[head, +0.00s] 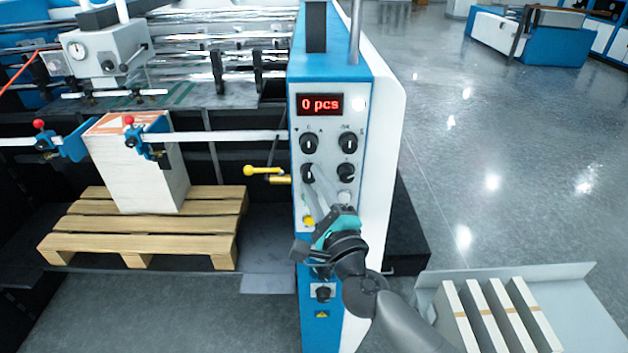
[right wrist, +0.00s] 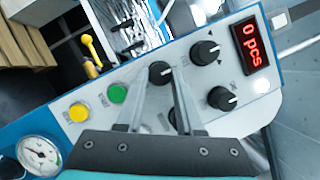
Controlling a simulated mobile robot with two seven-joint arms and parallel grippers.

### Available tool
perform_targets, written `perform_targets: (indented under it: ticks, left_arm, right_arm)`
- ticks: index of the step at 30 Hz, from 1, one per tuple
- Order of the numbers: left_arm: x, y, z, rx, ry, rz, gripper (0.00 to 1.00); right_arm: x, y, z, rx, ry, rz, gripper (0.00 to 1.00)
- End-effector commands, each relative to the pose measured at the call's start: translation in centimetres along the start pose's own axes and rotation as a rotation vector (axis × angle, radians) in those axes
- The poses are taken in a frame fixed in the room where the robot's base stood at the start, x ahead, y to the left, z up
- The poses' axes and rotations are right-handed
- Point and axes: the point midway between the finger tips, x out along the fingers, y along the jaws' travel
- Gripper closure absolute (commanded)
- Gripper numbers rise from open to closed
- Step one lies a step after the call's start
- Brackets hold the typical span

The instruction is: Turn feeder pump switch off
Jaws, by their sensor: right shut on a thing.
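The control panel (head: 330,120) is a white face with blue edges and several black rotary switches. My right gripper (head: 313,180) reaches up to it from below. Its fingertips are shut on the lower-left black rotary switch (head: 307,171), which also shows between the fingertips in the right wrist view (right wrist: 159,71). The labels are too small to read, so I cannot tell which switch is the feeder pump's. Other switches are the upper-left one (head: 309,143), the upper-right one (head: 348,143) and the lower-right one (head: 346,173). My left gripper is not in view.
A red display (head: 319,104) reads "0 pcs". A green button (right wrist: 118,93), a yellow button (right wrist: 79,112) and a gauge (right wrist: 38,154) sit near the switches. A pallet (head: 150,235) bears a paper stack (head: 140,170) at left. Open floor lies at right.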

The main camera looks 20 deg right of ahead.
Motion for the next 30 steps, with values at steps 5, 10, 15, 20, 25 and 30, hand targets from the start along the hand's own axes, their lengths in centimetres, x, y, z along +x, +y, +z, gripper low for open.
perform_targets:
  ticks: [5, 10, 15, 20, 25, 30]
  left_arm:
    - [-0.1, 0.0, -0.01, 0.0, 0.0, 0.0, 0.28]
    - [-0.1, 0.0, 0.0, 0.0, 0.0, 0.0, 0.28]
    - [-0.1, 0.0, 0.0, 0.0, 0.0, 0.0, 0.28]
    - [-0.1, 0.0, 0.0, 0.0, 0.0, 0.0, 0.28]
    - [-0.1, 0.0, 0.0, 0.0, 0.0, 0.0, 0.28]
    - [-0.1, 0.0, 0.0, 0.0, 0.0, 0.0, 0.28]
  right_arm:
    - [-0.02, 0.03, -0.01, -0.015, 0.0, 0.008, 1.0]
    - [-0.02, 0.03, -0.01, -0.017, 0.001, 0.008, 1.0]
    - [-0.02, 0.04, -0.01, -0.017, 0.001, 0.008, 1.0]
    - [-0.01, 0.03, 0.0, -0.016, 0.0, 0.008, 0.48]
    - [-0.01, 0.01, 0.0, -0.016, 0.0, 0.008, 0.34]
    - [-0.01, 0.0, 0.01, -0.016, 0.0, 0.007, 0.34]
